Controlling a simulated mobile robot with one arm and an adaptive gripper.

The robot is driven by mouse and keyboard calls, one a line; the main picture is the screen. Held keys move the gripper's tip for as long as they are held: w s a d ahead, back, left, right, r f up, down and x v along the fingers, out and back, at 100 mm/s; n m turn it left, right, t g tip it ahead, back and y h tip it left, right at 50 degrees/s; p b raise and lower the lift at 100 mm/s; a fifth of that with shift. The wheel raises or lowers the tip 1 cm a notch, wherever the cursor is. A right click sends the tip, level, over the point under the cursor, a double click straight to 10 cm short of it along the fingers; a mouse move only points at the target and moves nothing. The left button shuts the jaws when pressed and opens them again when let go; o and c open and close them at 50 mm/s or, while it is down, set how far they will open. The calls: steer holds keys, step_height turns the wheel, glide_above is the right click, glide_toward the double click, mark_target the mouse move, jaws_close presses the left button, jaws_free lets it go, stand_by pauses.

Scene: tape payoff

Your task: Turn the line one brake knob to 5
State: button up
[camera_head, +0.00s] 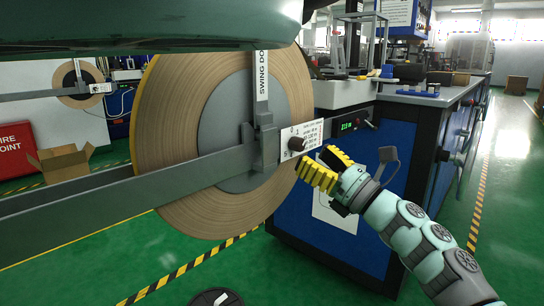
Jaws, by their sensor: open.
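A dark brake knob (297,144) sits on a white label plate (316,134) at the end of a grey arm, in front of a large tape reel (175,120). The plate carries a small dial mark and lines of printed text. The text is too small to read surely, so I cannot tell the knob's setting. My gripper (316,158) has yellow ribbed fingers and is open. It is just right of and below the knob, with its fingertips toward the plate. It appears empty and apart from the knob. The plate's lower right edge is close to the fingers.
A blue machine cabinet (345,245) with a green digital display (346,126) stands behind my gripper. A second, smaller reel (78,83) with its own plate is at the far left, near an open cardboard box (62,163). Green floor with yellow-black tape is clear at right.

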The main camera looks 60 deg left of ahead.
mark_target(302, 148)
steer(key=shift+x, duration=2.15)
steer(key=shift+s+d, duration=0.1)
jaws_close()
